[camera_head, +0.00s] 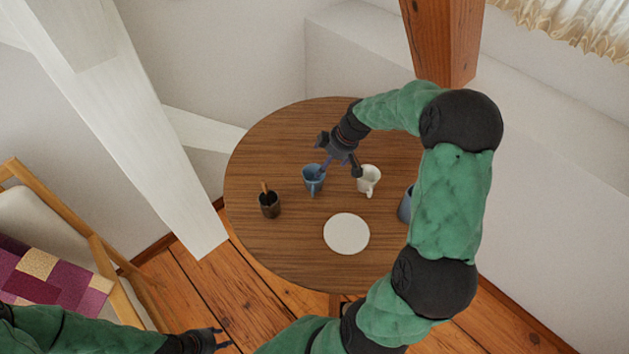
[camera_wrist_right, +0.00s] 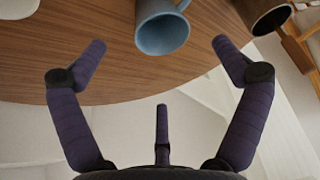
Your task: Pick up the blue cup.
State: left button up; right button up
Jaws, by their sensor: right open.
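The blue cup (camera_head: 312,184) stands upright on the round wooden table (camera_head: 265,150), left of a white cup. My right gripper (camera_head: 339,168) reaches over the table from the far side, its fingers close to the blue cup. In the right wrist view the blue cup (camera_wrist_right: 163,33) lies ahead between the spread fingers of my right gripper (camera_wrist_right: 161,48), with its mouth facing the camera. The fingers are open with nothing held. I cannot tell whether any finger touches the cup. My left gripper (camera_head: 222,339) is low at the bottom left, off the table, with fingers apart and empty.
The white cup (camera_head: 369,180) stands right of the blue cup. A dark cup (camera_head: 269,205) with a stick-like item is at left. A white plate (camera_head: 346,234) lies in front. Another blue item (camera_head: 405,205) is partly hidden by my right arm. A chair (camera_head: 95,250) stands left.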

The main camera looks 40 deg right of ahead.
aim_at(314, 183)
jog(key=b+x, duration=0.1)
jog(key=x, duration=0.5)
jog(key=shift+w+f+b, duration=0.1)
jog(key=shift+f+b, duration=0.05)
jog(key=shift+b, duration=0.25)
jog(key=b+x, duration=0.2)
jog(key=x, duration=0.3)
jog(key=shift+a, duration=0.1)
jog(key=c, duration=1.2)
